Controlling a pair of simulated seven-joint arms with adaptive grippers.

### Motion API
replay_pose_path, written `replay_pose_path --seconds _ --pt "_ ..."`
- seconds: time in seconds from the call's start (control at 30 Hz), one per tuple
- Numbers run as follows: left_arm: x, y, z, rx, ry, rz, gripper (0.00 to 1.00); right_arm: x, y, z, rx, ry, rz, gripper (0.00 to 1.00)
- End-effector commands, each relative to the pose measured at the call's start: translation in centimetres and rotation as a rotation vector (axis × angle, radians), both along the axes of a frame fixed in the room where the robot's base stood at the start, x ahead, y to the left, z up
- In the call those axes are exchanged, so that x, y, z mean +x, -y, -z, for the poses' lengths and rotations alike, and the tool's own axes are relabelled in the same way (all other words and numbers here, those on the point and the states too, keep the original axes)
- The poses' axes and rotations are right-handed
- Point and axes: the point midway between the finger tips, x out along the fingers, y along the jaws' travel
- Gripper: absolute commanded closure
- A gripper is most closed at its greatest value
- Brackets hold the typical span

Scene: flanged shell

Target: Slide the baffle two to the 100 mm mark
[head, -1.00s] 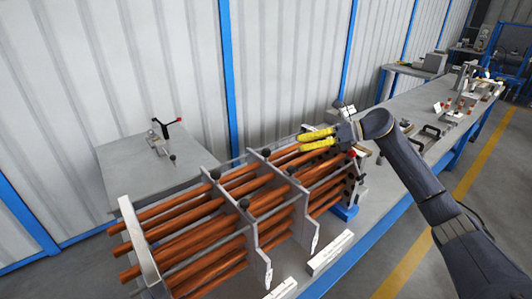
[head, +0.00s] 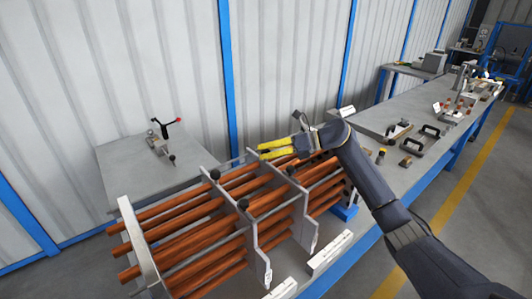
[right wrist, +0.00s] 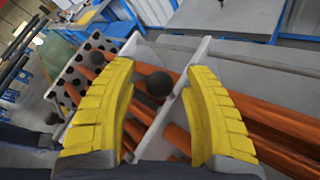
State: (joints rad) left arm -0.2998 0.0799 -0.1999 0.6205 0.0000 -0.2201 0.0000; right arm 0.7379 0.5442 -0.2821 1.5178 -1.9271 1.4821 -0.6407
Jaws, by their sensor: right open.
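Two grey baffle plates stand upright across a bundle of copper tubes (head: 190,245). The right baffle (head: 304,222) is nearer the perforated end plate, and the left baffle (head: 257,253) is further left. Each carries black knobs on its top edge. I cannot tell which is baffle two. My right gripper (head: 270,149) is open, its yellow fingers over the far top end of the right baffle. In the right wrist view the open gripper (right wrist: 157,95) has a black knob (right wrist: 159,84) and a plate edge between its fingers, apart from both. No mark labelled 100 mm is readable.
A grey end bracket (head: 143,245) holds the tubes at the left. White blocks (head: 330,253) lie along the bench front. A side table (head: 125,165) with a red-tipped clamp (head: 165,135) stands behind. Handled tools (head: 430,131) lie on the bench to the right.

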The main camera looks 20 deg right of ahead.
Motion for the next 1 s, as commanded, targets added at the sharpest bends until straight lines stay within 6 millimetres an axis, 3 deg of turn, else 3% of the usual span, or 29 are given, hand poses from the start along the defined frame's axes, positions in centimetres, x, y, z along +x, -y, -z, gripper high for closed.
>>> replay_pose_path --seconds 0.27,0.7,1.0 --pt "-0.02 0.00 0.00 0.000 0.000 0.000 1.00 0.02 -0.03 0.00 0.000 0.000 0.000 0.48" --pt "-0.04 0.01 0.01 0.000 -0.001 0.000 1.00 0.01 -0.02 0.00 0.000 0.000 0.000 0.99" --pt "-0.04 0.01 0.01 0.000 -0.001 0.000 1.00 0.03 0.00 -0.03 0.001 0.000 0.001 1.00"
